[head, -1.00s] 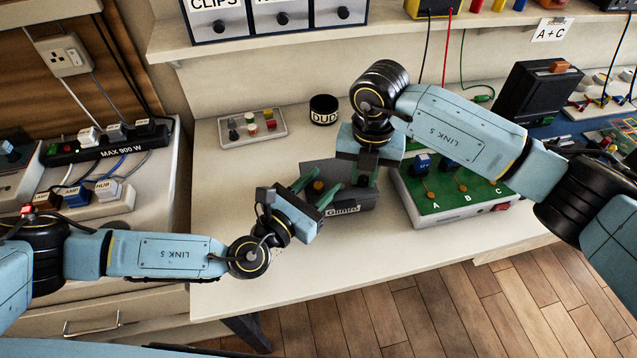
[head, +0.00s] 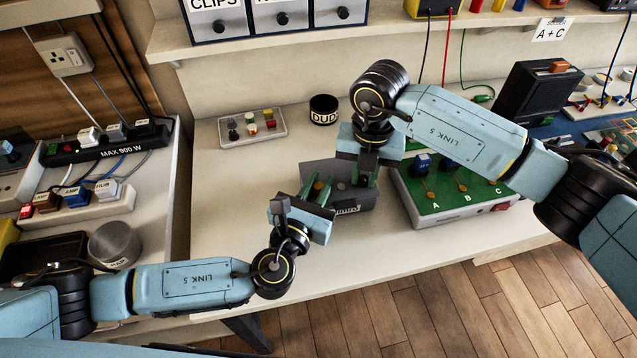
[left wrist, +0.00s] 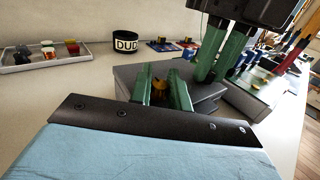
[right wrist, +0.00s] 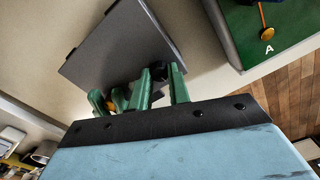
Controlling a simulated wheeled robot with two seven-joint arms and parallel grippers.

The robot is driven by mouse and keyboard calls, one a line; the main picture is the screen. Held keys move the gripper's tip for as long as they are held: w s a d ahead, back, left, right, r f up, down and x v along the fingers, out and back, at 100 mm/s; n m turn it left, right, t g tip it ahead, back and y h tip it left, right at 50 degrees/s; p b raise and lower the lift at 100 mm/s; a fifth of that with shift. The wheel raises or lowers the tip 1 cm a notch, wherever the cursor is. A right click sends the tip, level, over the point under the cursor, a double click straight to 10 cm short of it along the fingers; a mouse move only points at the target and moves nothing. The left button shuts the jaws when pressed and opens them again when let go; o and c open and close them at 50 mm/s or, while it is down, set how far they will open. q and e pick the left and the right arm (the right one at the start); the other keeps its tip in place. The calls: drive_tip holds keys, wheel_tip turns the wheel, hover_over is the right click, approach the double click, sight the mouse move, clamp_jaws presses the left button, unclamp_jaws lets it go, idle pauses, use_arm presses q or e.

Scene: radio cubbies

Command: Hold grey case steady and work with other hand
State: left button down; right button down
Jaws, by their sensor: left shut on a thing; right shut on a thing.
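The grey case (head: 318,170) sits on the pale bench between my two grippers, its front label partly hidden by my left gripper. My left gripper (head: 317,187) comes from the front left, its green fingers around a small orange-brown knob (left wrist: 159,88) at the case. My right gripper (head: 365,173) reaches down from above onto the case's right part. In the right wrist view its fingers (right wrist: 160,85) straddle a dark part at the case's edge. The fingers hide the exact contact there. The case (right wrist: 125,48) lies flat.
A green board box (head: 450,200) marked A, B, C stands close right of the case. Behind are a black DUD pot (head: 324,108) and a small parts tray (head: 252,128). A grey cylinder (head: 114,244) stands at left by my left arm. The bench's front edge is near.

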use_arm(q)
drive_tip(key=c, duration=1.4)
unclamp_jaws()
drive_tip(key=shift+o, duration=0.2)
drive_tip(key=v, duration=1.2)
use_arm(e)
drive_tip(key=c, duration=1.2)
unclamp_jaws()
drive_tip(key=shift+c, duration=0.2)
